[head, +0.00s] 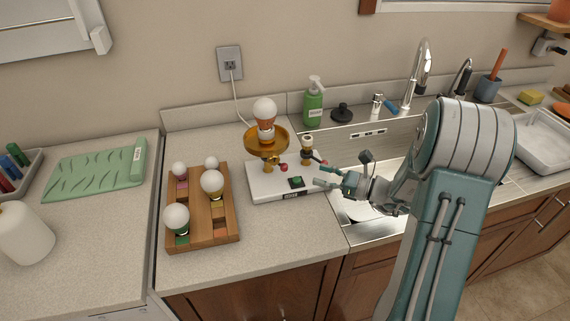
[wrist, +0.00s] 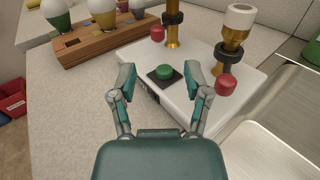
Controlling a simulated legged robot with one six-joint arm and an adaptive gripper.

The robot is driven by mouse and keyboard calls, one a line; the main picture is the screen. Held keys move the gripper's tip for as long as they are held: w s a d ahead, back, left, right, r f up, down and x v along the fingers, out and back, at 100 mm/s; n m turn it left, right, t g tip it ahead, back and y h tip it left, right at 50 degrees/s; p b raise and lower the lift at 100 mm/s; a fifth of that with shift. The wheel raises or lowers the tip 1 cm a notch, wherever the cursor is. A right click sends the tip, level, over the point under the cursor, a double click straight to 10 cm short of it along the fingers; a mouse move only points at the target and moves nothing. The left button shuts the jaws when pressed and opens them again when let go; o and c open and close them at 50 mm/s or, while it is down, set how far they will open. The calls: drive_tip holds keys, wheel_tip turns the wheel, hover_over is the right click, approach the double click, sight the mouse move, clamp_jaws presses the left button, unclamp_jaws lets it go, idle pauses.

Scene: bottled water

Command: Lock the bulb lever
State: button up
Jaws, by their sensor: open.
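The white bulb tester base (head: 262,187) stands on the counter and also shows in the wrist view (wrist: 198,60). A white bulb (head: 264,108) stands upright above its brass dish (head: 266,141). A smaller post with a white top (wrist: 240,16) stands at the right of the base. One red-knobbed lever (wrist: 157,34) is by the left post. Another red lever knob (wrist: 226,85) is by the right post, just right of my right finger. A green button (wrist: 163,72) lies between my fingertips in the picture. My gripper (head: 326,177) is open and empty at the base's right side.
A wooden rack (head: 202,211) with several bulbs stands left of the base. A green soap bottle (head: 313,104) and a black stopper (head: 341,113) are behind it. The sink (head: 362,208) is at the right. Counter in front of the base is clear.

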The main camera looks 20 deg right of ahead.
sight(284, 164)
drive_tip(key=x, duration=1)
drive_tip(key=shift+w+a, duration=0.15)
drive_tip(key=shift+a, duration=0.25)
clamp_jaws()
